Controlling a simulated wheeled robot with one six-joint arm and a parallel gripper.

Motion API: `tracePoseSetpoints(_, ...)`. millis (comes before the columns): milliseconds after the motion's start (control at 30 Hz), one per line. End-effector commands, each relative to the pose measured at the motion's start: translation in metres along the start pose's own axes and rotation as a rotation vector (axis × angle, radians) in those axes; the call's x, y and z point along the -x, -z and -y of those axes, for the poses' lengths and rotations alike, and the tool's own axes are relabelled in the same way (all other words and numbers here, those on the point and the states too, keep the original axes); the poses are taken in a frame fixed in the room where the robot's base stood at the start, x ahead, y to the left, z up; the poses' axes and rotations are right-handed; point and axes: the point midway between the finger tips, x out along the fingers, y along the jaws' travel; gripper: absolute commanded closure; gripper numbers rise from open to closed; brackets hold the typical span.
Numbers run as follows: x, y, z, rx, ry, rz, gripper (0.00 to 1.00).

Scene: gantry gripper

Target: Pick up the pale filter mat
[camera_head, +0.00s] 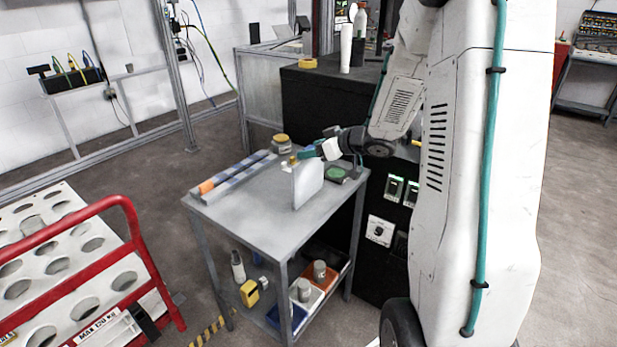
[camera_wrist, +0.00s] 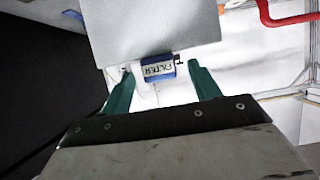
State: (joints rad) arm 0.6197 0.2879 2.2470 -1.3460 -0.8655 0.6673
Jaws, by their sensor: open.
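The pale filter mat (camera_head: 308,182) is a thin, whitish panel with rounded corners. In the head view it stands upright on the grey table (camera_head: 255,205). My gripper (camera_head: 295,160) is at its upper edge. In the wrist view the mat (camera_wrist: 155,30) fills the top middle as a pale grey sheet. My gripper (camera_wrist: 160,71) is open, with one green finger on each side of the tag. A gap shows between each finger and the tag. The head view does not show the fingers clearly.
A yellow-lidded jar (camera_head: 282,143) and a dark device with a green top (camera_head: 336,173) stand at the back. A lower shelf holds bins (camera_head: 322,278). A red-railed cart (camera_head: 100,205) is at left.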

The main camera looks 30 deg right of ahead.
Motion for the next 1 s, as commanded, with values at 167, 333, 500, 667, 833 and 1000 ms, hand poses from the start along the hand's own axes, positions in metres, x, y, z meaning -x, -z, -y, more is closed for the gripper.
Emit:
tracePoseSetpoints(167, -0.006, 0.001, 0.000, 0.001, -0.001, -0.001, 0.38)
tracePoseSetpoints(333, -0.005, 0.001, 0.000, 0.001, -0.002, -0.001, 0.49)
tracePoseSetpoints(500, -0.005, 0.001, 0.000, 0.001, -0.002, -0.001, 0.97)
tracePoseSetpoints(667, -0.005, 0.001, 0.000, 0.001, -0.002, -0.001, 0.99)
tracePoseSetpoints(833, -0.004, 0.003, -0.001, 0.001, -0.002, -0.002, 0.99)
tracePoseSetpoints(1000, 0.001, 0.014, -0.001, 0.003, -0.002, -0.003, 0.99)
